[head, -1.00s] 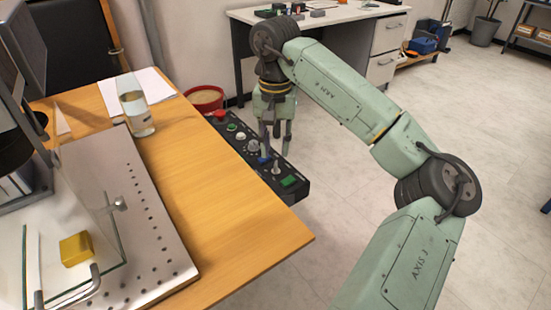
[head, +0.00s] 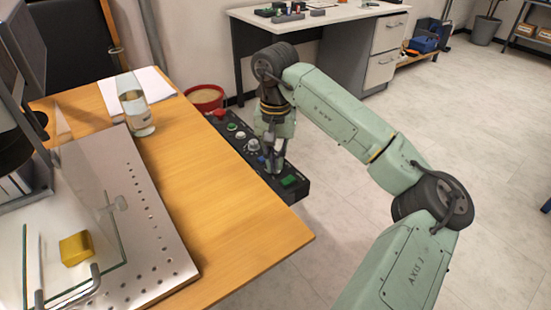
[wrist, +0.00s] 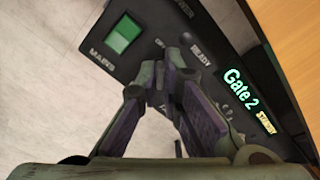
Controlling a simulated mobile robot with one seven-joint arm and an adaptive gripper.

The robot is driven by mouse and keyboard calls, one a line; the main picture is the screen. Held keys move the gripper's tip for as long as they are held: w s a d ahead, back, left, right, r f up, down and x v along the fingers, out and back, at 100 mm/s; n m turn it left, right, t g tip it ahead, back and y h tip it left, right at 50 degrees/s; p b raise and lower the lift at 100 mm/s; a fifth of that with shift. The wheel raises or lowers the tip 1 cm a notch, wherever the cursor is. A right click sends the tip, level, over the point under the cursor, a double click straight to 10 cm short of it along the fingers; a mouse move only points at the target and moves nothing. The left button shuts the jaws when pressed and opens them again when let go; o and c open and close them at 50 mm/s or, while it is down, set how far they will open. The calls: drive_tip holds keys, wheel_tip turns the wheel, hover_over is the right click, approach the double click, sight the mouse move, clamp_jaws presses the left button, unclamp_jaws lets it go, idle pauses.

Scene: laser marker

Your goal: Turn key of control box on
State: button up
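The black control box (head: 262,168) lies along the right edge of the wooden table. It carries a red button, knobs and a green switch (head: 288,180), which also shows lit green beside MAINS in the wrist view (wrist: 123,34). My gripper (head: 274,168) points down at the near end of the box, just beside the green switch. In the wrist view, the fingertips of my gripper (wrist: 165,66) come close together over the panel between MAINS and READY. The key is hidden by the fingers, so I cannot tell if they grip it.
The wooden table (head: 220,210) holds a perforated metal plate (head: 160,240), a glass jar (head: 137,110) and a yellow block (head: 75,248). A red bin (head: 204,97) stands behind the box. Floor is open to the right.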

drive_tip(key=shift+m, duration=0.4)
clamp_jaws()
drive_tip(key=m+b, duration=0.1)
drive_tip(key=m, duration=0.1)
drive_tip(key=shift+m, duration=0.4)
drive_tip(key=m+b, duration=0.1)
drive_tip(key=m, duration=0.4)
drive_tip(key=shift+w+a, duration=0.1)
drive_tip(key=shift+w, duration=0.05)
drive_tip(key=m+b, duration=0.1)
drive_tip(key=m, duration=0.4)
drive_tip(key=shift+w, duration=0.1)
drive_tip(key=shift+m, duration=2.2)
drive_tip(key=shift+w, duration=0.1)
drive_tip(key=o, duration=0.5)
unclamp_jaws()
drive_tip(key=shift+r, duration=0.1)
